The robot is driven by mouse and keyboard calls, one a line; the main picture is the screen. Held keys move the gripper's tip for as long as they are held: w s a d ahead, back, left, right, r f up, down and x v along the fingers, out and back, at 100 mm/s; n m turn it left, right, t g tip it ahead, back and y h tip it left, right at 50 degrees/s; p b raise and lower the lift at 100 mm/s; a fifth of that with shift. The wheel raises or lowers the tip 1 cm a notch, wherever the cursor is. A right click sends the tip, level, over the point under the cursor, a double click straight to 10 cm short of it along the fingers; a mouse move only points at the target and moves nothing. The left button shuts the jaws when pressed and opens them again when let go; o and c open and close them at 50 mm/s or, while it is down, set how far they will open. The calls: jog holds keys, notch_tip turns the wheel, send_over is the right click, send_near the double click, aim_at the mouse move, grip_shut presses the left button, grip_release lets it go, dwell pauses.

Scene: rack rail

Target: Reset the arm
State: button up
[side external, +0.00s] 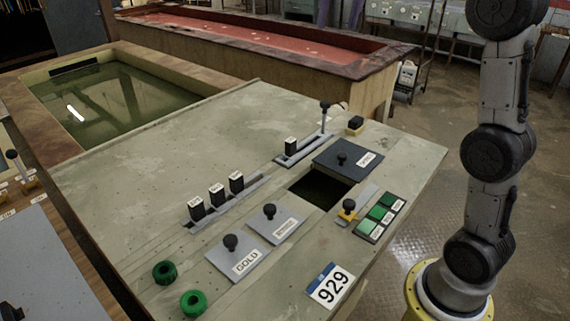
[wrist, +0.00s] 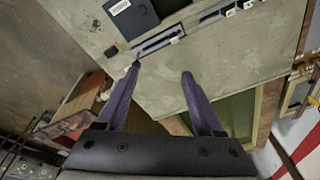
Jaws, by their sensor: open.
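My gripper (wrist: 160,70) shows in the wrist view with its two purple-grey fingers spread apart and nothing between them. It is above the far edge of the worktop and touches nothing that I can see. The grey-green worktop (side external: 150,165) carries a rail with several black labelled blocks (side external: 217,194) and another rail with one block (side external: 291,147) and an upright lever (side external: 324,115).
A dark plate with a knob (side external: 348,159) lies beside a square opening (side external: 318,190). A water-filled tank (side external: 110,95) and a red-lined trough (side external: 260,42) stand behind.

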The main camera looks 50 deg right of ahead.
jog(key=s+a+f+n+t, duration=0.1)
jog(key=s+a+f+n, duration=0.2)
jog(key=s, duration=0.5)
jog(key=s+a+f+n+t, duration=0.1)
jog(key=s+a+f, duration=0.2)
jog(key=s+a, duration=0.3)
jog(key=s+f+n+t, duration=0.1)
jog(key=s+f, duration=0.6)
jog(key=f, duration=0.9)
jog(key=shift+s+a+f+n+y, duration=0.15)
jog(key=shift+a+f+n+y, duration=0.2)
jog(key=shift+n, duration=0.45)
